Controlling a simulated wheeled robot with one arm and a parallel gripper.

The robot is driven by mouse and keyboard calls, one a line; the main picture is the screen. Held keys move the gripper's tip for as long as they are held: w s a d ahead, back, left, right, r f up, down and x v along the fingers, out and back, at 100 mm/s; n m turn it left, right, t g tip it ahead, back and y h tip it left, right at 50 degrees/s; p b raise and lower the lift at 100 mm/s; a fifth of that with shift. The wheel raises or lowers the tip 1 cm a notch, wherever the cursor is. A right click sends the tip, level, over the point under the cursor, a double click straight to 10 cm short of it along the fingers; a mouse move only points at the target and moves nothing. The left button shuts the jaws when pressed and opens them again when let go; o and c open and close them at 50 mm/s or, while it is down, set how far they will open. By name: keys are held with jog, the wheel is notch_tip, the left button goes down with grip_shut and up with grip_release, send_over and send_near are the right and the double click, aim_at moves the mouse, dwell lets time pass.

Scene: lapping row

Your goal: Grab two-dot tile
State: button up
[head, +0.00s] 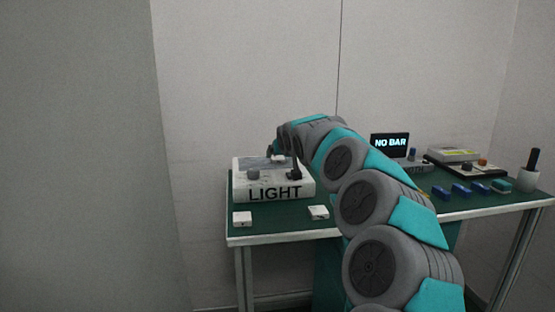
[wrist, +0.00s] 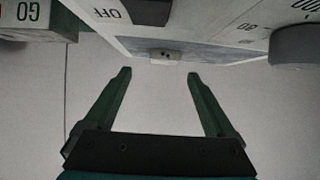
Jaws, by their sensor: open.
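A small pale tile (wrist: 165,55) with dark dots, apparently two, shows in the wrist view at the edge of the light box. It lies just beyond and between my fingertips, touching neither. My gripper (wrist: 156,75) is open and empty, its two green fingers spread apart. In the head view my gripper (head: 275,153) is small and partly hidden by my wrist, over the back of the light box. Two white tiles, one at the front left (head: 242,218) and one right of it (head: 318,212), lie on the green table; their marks are too small to count.
The white light box (head: 275,193), marked LIGHT, has dark knobs on top. A GO panel (wrist: 25,12) shows at upper left.

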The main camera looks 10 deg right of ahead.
aim_at(278, 158)
jog(key=x, duration=0.1)
jog(key=p+x, duration=0.1)
jog(key=x, duration=0.1)
jog(key=shift+w+a, duration=0.1)
jog(key=shift+a, duration=0.25)
jog(key=shift+p+x, duration=0.4)
jog(key=shift+x, duration=0.5)
jog(key=shift+f, duration=0.15)
grip_shut()
